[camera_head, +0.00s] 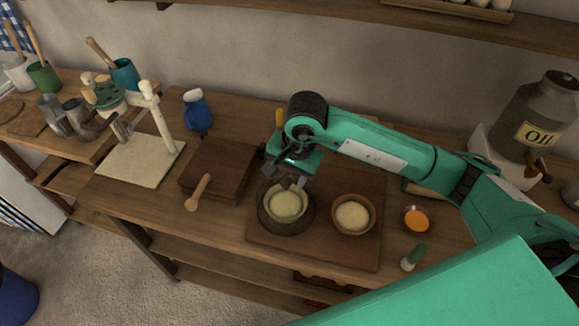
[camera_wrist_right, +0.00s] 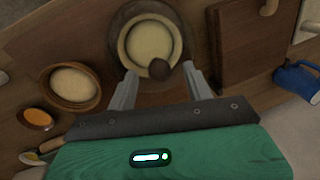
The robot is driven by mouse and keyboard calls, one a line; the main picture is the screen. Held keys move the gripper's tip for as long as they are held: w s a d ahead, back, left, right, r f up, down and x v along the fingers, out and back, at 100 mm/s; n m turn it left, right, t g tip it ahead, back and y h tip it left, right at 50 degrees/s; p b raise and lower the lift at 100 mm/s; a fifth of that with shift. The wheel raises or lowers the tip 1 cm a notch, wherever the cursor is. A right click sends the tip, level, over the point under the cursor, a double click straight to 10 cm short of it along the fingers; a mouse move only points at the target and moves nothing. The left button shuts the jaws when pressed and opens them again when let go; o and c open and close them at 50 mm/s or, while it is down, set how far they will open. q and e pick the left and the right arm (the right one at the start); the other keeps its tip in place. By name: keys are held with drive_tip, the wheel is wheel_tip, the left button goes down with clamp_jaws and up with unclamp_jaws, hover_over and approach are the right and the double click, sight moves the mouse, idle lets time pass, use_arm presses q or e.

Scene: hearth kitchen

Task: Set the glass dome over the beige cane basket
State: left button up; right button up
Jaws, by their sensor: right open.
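The clear glass dome (camera_head: 265,213) stands on the brown board, around a pale round basket (camera_head: 286,204) that shows through it. This looks like the beige cane basket. In the right wrist view the dome's dark knob (camera_wrist_right: 159,69) lies between the fingers of my right gripper (camera_wrist_right: 163,82). The fingers are open, one on each side, with gaps to the knob. In the head view my right gripper (camera_head: 290,181) is just above the dome and hides part of it. My left gripper is not in view.
A second, browner basket (camera_head: 353,215) with pale contents stands right of the dome on the brown board (camera_head: 320,250). A wooden block (camera_head: 217,168) lies to the left. An orange item (camera_head: 416,218) and an oil can (camera_head: 537,115) are to the right.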

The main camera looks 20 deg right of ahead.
wheel_tip(320, 180, up, 14)
drive_tip(key=s+d+b, duration=0.1)
drive_tip(key=d+b, duration=0.1)
drive_tip(key=b, duration=0.1)
drive_tip(key=shift+s+f, duration=0.25)
drive_tip(key=shift+s, duration=0.15)
